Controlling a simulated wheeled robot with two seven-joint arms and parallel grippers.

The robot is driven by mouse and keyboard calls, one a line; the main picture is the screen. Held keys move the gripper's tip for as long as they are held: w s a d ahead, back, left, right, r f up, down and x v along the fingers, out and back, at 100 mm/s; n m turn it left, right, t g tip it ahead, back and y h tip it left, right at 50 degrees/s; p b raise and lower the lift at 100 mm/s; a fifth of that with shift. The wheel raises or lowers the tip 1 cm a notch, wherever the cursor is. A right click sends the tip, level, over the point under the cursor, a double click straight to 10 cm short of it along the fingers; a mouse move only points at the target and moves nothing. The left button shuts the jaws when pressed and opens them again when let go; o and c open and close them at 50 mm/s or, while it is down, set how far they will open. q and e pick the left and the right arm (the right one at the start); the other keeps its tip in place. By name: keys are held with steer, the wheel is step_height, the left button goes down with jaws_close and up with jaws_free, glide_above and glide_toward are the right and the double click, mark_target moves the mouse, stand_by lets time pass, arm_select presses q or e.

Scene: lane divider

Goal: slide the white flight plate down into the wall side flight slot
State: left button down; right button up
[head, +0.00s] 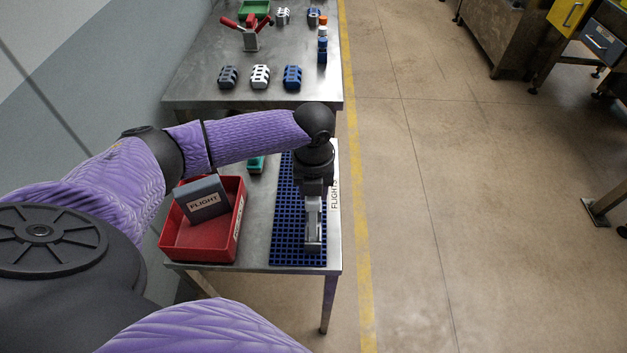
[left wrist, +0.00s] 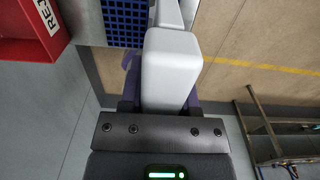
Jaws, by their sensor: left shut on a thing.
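My left gripper (head: 313,248) points down over the blue grid mat (head: 285,225) near the table's front end. In the left wrist view a pale block (left wrist: 170,70) reaches forward from the dark gripper body, with the blue mat (left wrist: 125,22) beyond. I cannot tell the wall side flight slot in either view. My right gripper is not in view.
A red bin (head: 236,225) left of the mat holds a tilted grey block labelled FLIGHT (head: 203,199). A teal thing (head: 256,163) sits behind it. A second metal table (head: 210,95) farther back carries several small ribbed blocks. Open floor (head: 480,220) lies right.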

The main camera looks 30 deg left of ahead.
arm_select(q)
steer(key=shift+r, duration=0.1)
steer(key=shift+f+b, duration=1.75)
steer(key=shift+f, duration=1.15)
steer(key=shift+c, duration=1.2)
jaws_free()
step_height(320, 180, up, 10)
steer(key=p, duration=0.3)
